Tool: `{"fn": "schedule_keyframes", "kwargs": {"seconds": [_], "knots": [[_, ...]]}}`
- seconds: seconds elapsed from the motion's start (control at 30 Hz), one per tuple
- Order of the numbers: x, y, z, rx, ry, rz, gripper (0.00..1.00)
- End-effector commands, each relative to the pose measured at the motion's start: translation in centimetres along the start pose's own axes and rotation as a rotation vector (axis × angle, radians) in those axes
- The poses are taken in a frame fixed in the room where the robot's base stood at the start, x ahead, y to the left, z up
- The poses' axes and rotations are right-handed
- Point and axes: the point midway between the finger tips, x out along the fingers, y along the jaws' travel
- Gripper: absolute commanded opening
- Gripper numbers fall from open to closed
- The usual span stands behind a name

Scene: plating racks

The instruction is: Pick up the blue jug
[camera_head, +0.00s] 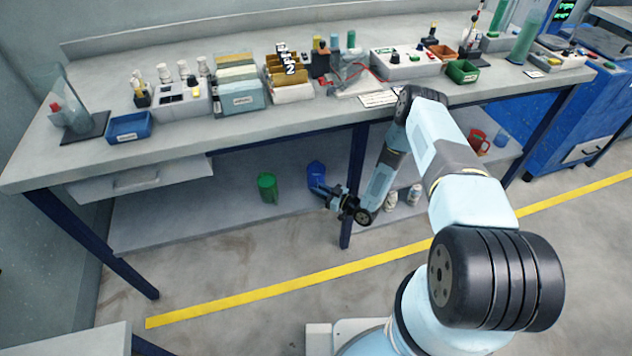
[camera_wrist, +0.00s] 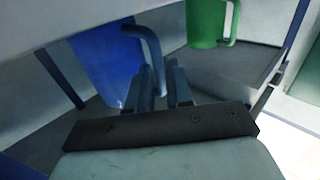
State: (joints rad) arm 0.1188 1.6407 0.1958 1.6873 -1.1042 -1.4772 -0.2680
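The blue jug (camera_head: 316,172) stands on the low shelf under the bench. In the wrist view the blue jug (camera_wrist: 103,62) fills the upper left, with its handle facing my gripper. My gripper (camera_head: 326,190) reaches under the bench from the right, at the jug's handle side. In the wrist view my gripper (camera_wrist: 162,75) has its two fingers a little apart, and the handle runs down between them. I see no firm closing on the handle.
A green jug (camera_head: 267,187) stands left of the blue one, also seen in the wrist view (camera_wrist: 207,22). The bench top (camera_head: 290,122) is close above my forearm. A dark bench leg (camera_head: 354,185), white bottles (camera_head: 391,199) and a red jug (camera_head: 478,141) are to the right.

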Motion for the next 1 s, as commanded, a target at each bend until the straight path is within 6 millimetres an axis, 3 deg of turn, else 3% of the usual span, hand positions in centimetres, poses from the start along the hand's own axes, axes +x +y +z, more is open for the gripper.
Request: {"fn": "schedule_keyframes", "kwargs": {"seconds": [0.1, 0.33, 0.53, 1.0], "knots": [[1.07, -0.02, 0.02, -0.001, -0.001, -0.001, 0.20], [1.17, 0.01, 0.02, 0.000, -0.001, 0.001, 0.19], [1.14, 0.02, 0.01, 0.000, -0.001, 0.001, 0.00], [1.11, 0.07, -0.02, 0.000, 0.000, 0.001, 0.00]]}}
